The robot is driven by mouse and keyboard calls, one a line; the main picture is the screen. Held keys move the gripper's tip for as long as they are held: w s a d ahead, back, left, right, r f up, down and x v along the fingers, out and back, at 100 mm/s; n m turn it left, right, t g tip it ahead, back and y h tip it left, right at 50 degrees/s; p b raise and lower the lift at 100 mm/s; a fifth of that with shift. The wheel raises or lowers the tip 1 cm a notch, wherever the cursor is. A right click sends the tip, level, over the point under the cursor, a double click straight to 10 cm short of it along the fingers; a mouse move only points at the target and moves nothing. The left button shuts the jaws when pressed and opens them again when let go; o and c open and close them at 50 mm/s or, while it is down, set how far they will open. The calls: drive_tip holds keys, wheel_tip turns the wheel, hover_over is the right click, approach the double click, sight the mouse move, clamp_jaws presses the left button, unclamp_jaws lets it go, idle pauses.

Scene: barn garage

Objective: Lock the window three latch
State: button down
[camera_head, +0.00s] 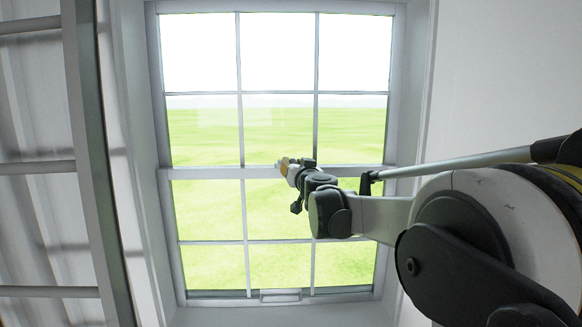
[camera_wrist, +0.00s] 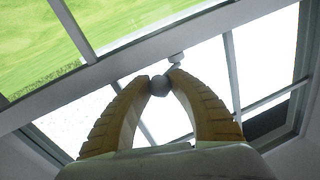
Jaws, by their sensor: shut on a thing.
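The window (camera_head: 204,173) is a white double-hung frame with several panes. Its sashes meet at a horizontal middle rail. My gripper (camera_head: 281,165) reaches in from the right to the middle of that rail in the head view. In the wrist view, its two yellow ribbed fingers (camera_wrist: 161,80) are closed around a small round grey knob (camera_wrist: 160,87), which I take to be the latch's end. A small light piece (camera_wrist: 176,57) sits on the rail just beyond the fingertips. In the head view the latch is hidden by my gripper, so its turn angle cannot be told.
A white-framed paned panel (camera_head: 88,150) stands close on the left. A plain white wall (camera_head: 500,70) is on the right. A small handle (camera_head: 281,295) sits on the bottom rail of the window. The space left of my gripper, before the panes, is clear.

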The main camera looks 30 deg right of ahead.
idle(0.3)
drive_tip(key=c, duration=1.2)
unclamp_jaws()
drive_tip(key=shift+o, duration=0.2)
drive_tip(key=v, duration=1.2)
drive_tip(key=shift+d, duration=0.15)
